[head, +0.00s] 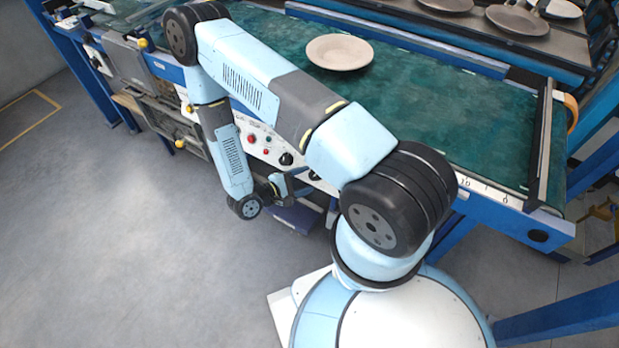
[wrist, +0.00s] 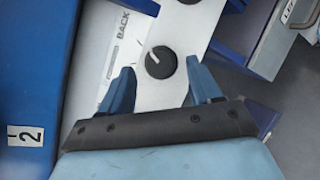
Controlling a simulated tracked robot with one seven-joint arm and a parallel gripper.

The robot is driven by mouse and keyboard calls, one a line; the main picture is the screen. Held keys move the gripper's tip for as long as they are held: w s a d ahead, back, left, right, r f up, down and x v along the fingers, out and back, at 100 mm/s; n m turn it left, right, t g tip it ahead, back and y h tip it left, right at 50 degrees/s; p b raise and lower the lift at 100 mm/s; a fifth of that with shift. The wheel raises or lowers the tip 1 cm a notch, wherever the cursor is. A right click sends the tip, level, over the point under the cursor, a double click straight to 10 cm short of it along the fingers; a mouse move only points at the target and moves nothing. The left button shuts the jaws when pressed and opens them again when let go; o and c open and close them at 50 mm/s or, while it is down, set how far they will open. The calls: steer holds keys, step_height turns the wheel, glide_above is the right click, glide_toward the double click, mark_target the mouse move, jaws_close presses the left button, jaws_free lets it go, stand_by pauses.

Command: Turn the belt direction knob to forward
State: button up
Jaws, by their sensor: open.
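In the wrist view a round black knob (wrist: 160,62) sits on a white panel strip (wrist: 190,30). A white mark on the knob points to the picture's upper left, and the word BACK is printed left of it. My gripper (wrist: 159,68) is open, its two blue fingers on either side of the knob; I cannot tell whether they touch it. In the head view my gripper (head: 293,181) is by the front control panel, near two dark knobs, one of them the left knob (head: 286,159). The knob's other labels are not readable.
A second black knob (wrist: 190,1) is cut off at the wrist view's top edge. Red buttons (head: 251,139) sit left of the knobs in the head view. A pale plate (head: 340,53) lies on the green belt (head: 430,100). The grey floor (head: 130,270) at left is clear.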

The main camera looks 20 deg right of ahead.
mark_target(315, 175)
steer(key=shift+x, duration=1.2)
steer(key=c, duration=1)
steer(key=n+t, duration=0.1)
steer(key=n, duration=0.2)
steer(key=n+t, duration=0.2)
steer(key=n, duration=0.2)
steer(key=shift+s+f+n+t+h, duration=0.1)
steer(key=shift+n+t+h, duration=0.2)
steer(key=shift+h, duration=0.1)
steer(key=n+t, duration=0.1)
steer(key=n, duration=0.2)
steer(key=n+t+y, duration=0.1)
steer(key=n+t, duration=0.1)
steer(key=n, duration=0.2)
steer(key=shift+t+y, duration=0.3)
